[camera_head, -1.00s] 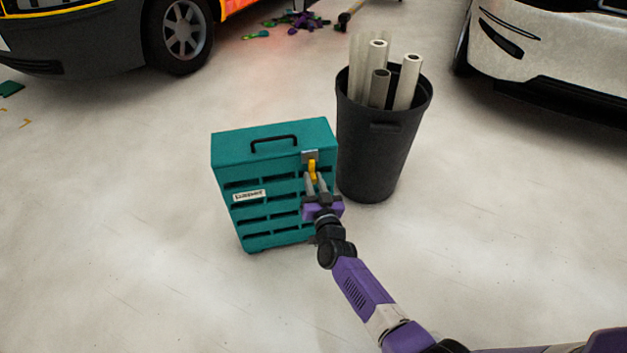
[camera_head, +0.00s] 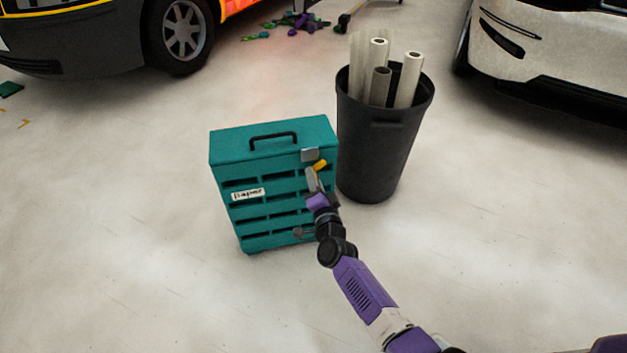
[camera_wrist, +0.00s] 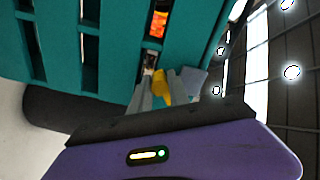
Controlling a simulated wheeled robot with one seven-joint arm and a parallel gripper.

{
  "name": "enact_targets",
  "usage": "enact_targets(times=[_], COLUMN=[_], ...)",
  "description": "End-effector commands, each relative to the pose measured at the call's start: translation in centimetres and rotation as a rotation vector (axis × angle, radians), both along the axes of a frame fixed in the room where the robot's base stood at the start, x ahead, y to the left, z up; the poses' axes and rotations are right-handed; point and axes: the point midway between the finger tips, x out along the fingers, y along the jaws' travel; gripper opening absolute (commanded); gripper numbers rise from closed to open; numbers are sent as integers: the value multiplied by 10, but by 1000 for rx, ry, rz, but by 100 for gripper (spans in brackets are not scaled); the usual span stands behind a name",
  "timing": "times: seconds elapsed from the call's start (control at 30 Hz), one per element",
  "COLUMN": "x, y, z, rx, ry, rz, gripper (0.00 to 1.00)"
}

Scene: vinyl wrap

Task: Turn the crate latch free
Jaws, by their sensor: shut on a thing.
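A teal slatted crate (camera_head: 285,137) stands upright on the floor, with a black handle on its lid and a "paper" label on its front. Its yellow latch (camera_head: 320,165) sits below a grey metal plate (camera_head: 310,154) near the top right of the front, and now slants up to the right. My gripper (camera_head: 313,181) is at the latch, rolled to one side, with its fingers shut on it. In the wrist view the yellow latch (camera_wrist: 162,86) shows between the two grey fingers, which hide part of it.
A black bin (camera_head: 376,150) holding several white rolls (camera_head: 408,80) stands close on the crate's right. Vehicles stand at the back left and right. Small coloured pieces (camera_head: 297,20) lie on the floor behind. The floor in front and left is clear.

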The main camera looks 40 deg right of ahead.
Motion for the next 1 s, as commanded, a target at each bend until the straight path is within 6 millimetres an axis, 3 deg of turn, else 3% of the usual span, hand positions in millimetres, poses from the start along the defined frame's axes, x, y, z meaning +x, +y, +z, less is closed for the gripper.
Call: enact_targets(times=[0.5, 1.0], x=[-1, -1], y=[0, 1], z=[-3, -2], rx=[393, 576], ry=[-243, -357], rz=[0, 0], gripper=[0, 0])
